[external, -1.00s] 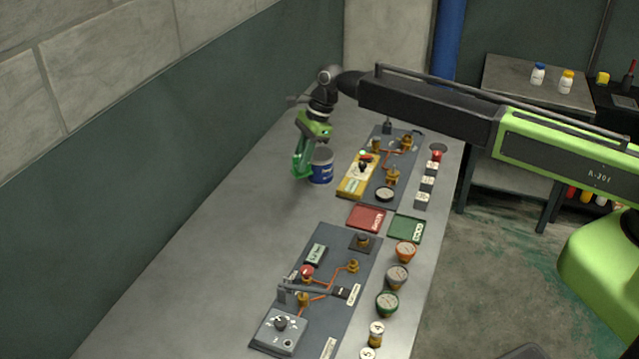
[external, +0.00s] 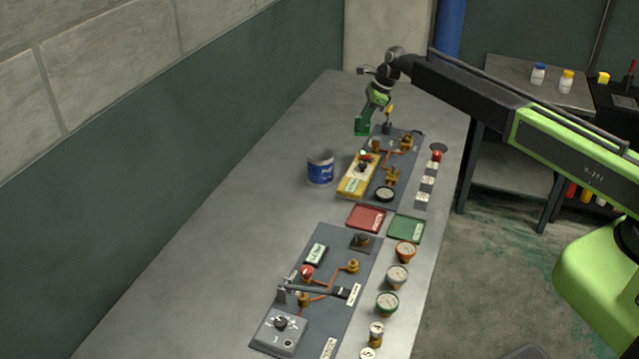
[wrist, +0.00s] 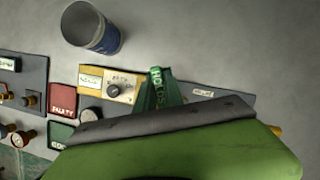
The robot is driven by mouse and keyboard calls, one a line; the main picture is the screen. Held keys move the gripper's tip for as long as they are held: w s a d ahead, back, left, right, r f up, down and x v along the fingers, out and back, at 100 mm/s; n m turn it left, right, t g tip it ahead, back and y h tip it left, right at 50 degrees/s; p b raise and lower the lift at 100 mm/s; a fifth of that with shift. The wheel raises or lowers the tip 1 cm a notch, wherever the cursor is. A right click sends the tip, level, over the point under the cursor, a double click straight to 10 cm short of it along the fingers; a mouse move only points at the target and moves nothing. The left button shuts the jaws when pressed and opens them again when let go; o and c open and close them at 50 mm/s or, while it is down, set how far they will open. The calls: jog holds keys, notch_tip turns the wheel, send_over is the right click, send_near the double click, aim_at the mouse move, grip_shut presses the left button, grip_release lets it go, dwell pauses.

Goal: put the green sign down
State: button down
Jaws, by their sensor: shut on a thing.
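The green sign (external: 362,127) hangs below my gripper (external: 374,105) near the far end of the far grey panel in the external view. My gripper is shut on it. In the wrist view the sign (wrist: 157,90) shows a narrow green face with pale lettering, in front of the dark edge of my gripper (wrist: 165,122). My gripper's body hides the lower part of that view. The external view does not clearly show whether the sign touches the table or hangs above it.
A red tray (external: 366,217) and a green tray (external: 406,229) lie nearer. The table left of the can is clear.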

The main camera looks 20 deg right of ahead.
jog(key=a+f+b, duration=0.1)
jog(key=a+f, duration=0.1)
jog(key=a, duration=0.1)
jog(key=w+a+f+b, duration=0.1)
jog(key=a+f+b, duration=0.1)
jog(key=a, duration=0.1)
jog(key=a+f+b, duration=0.2)
jog(key=a, duration=0.1)
jog(key=shift+w+a, duration=0.2)
jog(key=shift+w, duration=0.15)
jog(key=shift+a, duration=0.2)
notch_tip(320, 180, down, 4)
jog(key=b, duration=0.4)
jog(key=shift+f, duration=0.25)
jog(key=shift+r, duration=0.25)
jog(key=shift+f, duration=0.2)
jog(key=c, duration=1.5)
grip_release()
jog(key=shift+o, duration=0.2)
jog(key=shift+r, duration=0.1)
